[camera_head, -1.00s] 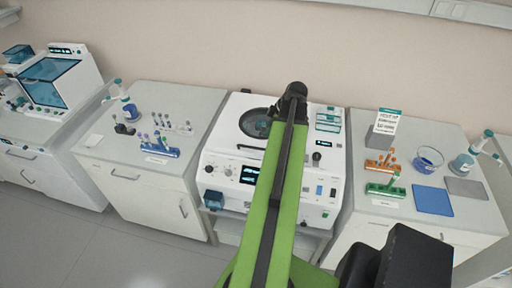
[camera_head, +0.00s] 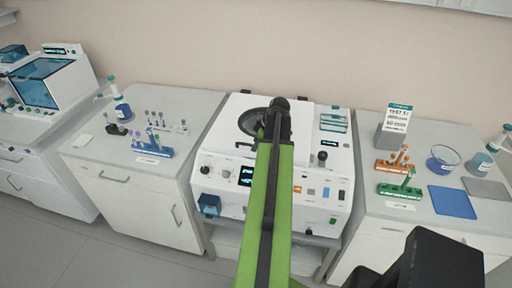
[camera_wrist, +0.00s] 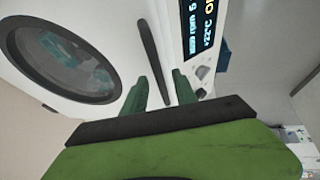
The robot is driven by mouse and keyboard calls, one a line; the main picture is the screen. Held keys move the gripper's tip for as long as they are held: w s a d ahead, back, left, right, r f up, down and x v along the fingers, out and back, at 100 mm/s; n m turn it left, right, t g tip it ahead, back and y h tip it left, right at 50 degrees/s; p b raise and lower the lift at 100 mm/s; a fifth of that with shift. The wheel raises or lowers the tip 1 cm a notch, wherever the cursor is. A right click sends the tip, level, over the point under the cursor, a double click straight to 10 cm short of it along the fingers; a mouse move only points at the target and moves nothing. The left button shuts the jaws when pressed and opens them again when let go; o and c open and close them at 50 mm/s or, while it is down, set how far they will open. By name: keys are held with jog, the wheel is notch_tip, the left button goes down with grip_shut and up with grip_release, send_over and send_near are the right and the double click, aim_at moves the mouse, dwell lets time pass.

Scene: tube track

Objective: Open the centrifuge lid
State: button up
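The white centrifuge (camera_head: 232,139) stands in the middle of the head view. Its lid has a round dark-rimmed window, partly behind my arm; the window (camera_wrist: 66,62) fills the left of the wrist view. A dark bar, apparently the lid handle (camera_wrist: 151,52), lies beside the window in the wrist view. My gripper (camera_wrist: 159,84) shows two green fingers, apart, with the lower end of the bar between them in the picture. I cannot tell whether they touch it. The lid appears closed. In the head view my arm hides the fingers.
The centrifuge's lit display (camera_wrist: 200,22) is at the upper right of the wrist view. A left bench (camera_head: 97,150) holds a blue tube rack (camera_head: 153,149) and bottle. A right bench (camera_head: 400,225) holds orange and green racks, a beaker and a blue mat (camera_head: 452,202).

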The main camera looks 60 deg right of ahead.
grip_shut()
dwell(1.3)
